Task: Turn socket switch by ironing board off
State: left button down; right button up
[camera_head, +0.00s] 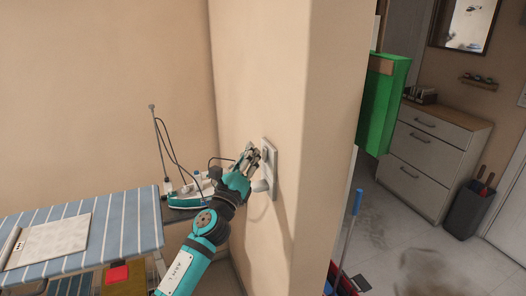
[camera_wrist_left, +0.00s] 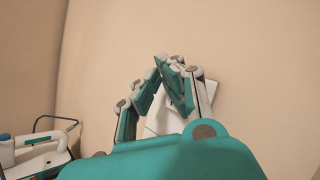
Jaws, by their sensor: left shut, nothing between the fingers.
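The white socket plate (camera_head: 270,163) is on the side of the wall pillar, to the right of the ironing board (camera_head: 103,215). My left gripper (camera_head: 253,151) is shut and empty, with its fingertips at the plate, close to or touching it. In the left wrist view the shut fingers (camera_wrist_left: 176,66) cover most of the white plate (camera_wrist_left: 160,117). The switch itself is hidden behind the fingers, so its position cannot be told. A white plug (camera_head: 260,186) shows at the lower part of the plate. My right gripper is not in view.
An iron (camera_head: 190,194) stands at the right end of the ironing board, with a cable holder (camera_head: 157,130) beside it. A green box (camera_head: 384,100), a drawer cabinet (camera_head: 430,145) and a blue-handled tool (camera_head: 352,225) are beyond the pillar.

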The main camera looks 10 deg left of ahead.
pick_arm(q)
jog(key=shift+s+a, duration=0.25)
jog(key=shift+a, duration=0.05)
jog(key=s+a, duration=0.1)
jog(key=a, duration=0.1)
jog(key=s+a, duration=0.1)
jog(key=a, duration=0.1)
jog(key=shift+s+f, duration=0.3)
jog(key=shift+s, duration=0.05)
